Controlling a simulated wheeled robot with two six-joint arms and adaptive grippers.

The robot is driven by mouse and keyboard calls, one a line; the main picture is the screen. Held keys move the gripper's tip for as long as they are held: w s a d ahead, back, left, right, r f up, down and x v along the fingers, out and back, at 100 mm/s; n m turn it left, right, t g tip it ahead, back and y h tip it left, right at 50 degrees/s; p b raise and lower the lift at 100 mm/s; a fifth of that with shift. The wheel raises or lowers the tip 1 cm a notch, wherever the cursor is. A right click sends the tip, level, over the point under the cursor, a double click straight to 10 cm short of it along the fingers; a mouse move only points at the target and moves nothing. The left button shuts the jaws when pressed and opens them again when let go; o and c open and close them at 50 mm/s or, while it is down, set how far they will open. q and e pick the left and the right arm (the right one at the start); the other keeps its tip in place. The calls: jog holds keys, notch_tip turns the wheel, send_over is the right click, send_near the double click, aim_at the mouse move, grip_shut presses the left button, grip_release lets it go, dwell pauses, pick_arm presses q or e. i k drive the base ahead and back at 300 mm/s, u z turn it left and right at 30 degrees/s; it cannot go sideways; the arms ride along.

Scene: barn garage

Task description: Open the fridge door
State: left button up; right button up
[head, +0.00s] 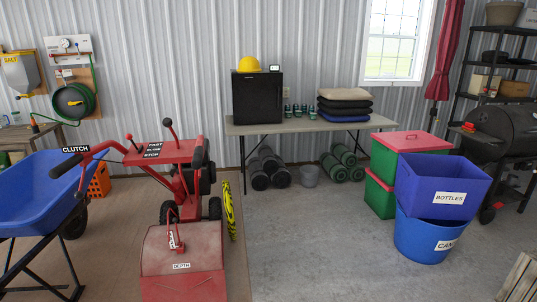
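A small black fridge (257,99) stands on the left end of a folding table (300,125) against the back wall. Its dark front faces me and the door looks shut. A yellow hard hat (249,64) and a small white device (274,68) sit on top of it. Neither of my grippers shows in the head view.
A red tiller machine (180,200) and a blue wheelbarrow (40,190) stand at the left front. Blue and green bins (430,235) stack at the right, beside a black grill (505,130). Grey concrete floor (310,240) is clear in the middle, before the table.

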aim_at(257, 96)
jog(key=z, duration=0.35)
jog(key=i, duration=3.05)
jog(key=z, duration=0.3)
jog(key=i, duration=2.7)
jog(key=u, duration=0.15)
